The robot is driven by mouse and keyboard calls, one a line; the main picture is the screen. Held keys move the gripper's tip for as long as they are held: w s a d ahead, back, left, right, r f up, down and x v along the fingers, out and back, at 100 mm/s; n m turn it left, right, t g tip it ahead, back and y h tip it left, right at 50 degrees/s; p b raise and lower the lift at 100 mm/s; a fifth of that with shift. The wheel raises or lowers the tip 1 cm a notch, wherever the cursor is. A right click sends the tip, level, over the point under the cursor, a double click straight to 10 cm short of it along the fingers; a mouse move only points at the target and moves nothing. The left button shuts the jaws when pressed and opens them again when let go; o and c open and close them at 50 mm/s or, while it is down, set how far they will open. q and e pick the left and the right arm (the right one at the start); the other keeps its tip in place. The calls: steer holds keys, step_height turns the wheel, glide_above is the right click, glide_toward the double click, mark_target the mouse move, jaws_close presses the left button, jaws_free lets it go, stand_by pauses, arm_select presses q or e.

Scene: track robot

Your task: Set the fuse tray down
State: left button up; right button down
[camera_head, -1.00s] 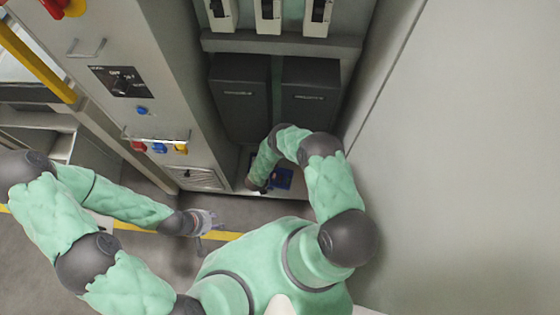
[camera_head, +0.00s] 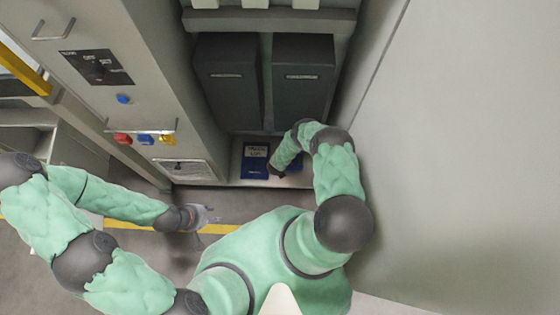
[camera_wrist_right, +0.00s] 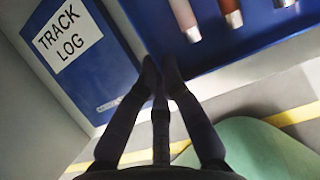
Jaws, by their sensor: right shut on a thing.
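The fuse tray is a blue tray (camera_wrist_right: 235,48) at the top right of the right wrist view, with fuses in it. In the head view only a small blue part (camera_head: 294,164) shows past my right arm, low in the cabinet. My right gripper (camera_wrist_right: 160,70) is shut on the tray's near edge; in the head view it (camera_head: 275,171) is at the cabinet's bottom shelf. I cannot tell whether the tray touches the shelf. My left gripper (camera_head: 203,216) is empty, its fingers apart, out in front of the cabinet.
A blue track log binder (camera_head: 255,161) lies on the shelf (camera_head: 238,178) just left of the tray. Two dark boxes (camera_head: 228,85) stand behind. The cabinet's left wall is beside the binder, and a large grey panel (camera_head: 450,150) is at the right.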

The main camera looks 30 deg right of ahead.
steer(key=shift+d+f+b, duration=0.3)
steer(key=shift+d+f, duration=0.3)
steer(key=shift+f, duration=0.1)
steer(key=f+b, duration=0.2)
steer(key=f, duration=0.1)
steer(key=shift+w+d+f, duration=0.1)
steer(key=shift+d+f, duration=0.1)
steer(key=shift+f, duration=0.1)
steer(key=shift+r, duration=0.1)
steer(key=c, duration=1.4)
jaws_free()
